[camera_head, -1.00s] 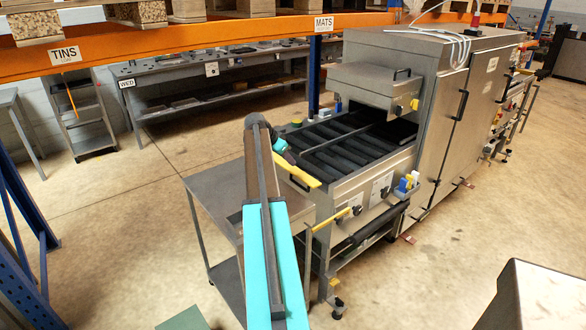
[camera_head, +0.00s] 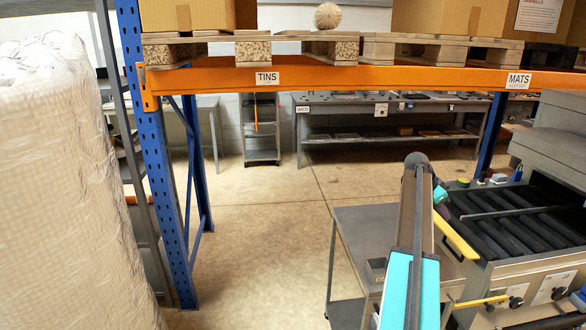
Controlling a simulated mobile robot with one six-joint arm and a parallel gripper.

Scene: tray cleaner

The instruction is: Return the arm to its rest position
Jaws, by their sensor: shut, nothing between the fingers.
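My arm (camera_head: 412,270) rises from the bottom of the head view, right of centre, with a teal and grey link and a dark rounded joint at its top. A smaller teal part (camera_head: 441,195) shows just right of that joint, beyond the link. My gripper cannot be made out; the arm's far end is hidden or too small to tell. The arm stands in front of a grey metal table (camera_head: 362,228) and left of the tray cleaner's dark roller bed (camera_head: 520,222). I cannot tell whether the arm touches either.
A yellow bar (camera_head: 456,236) lies close to the arm at the cleaner's near-left corner. An orange rack beam (camera_head: 400,77) crosses above, on a blue upright (camera_head: 165,190). A wrapped pallet load (camera_head: 75,190) stands at the left. Floor (camera_head: 265,250) between upright and table is clear.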

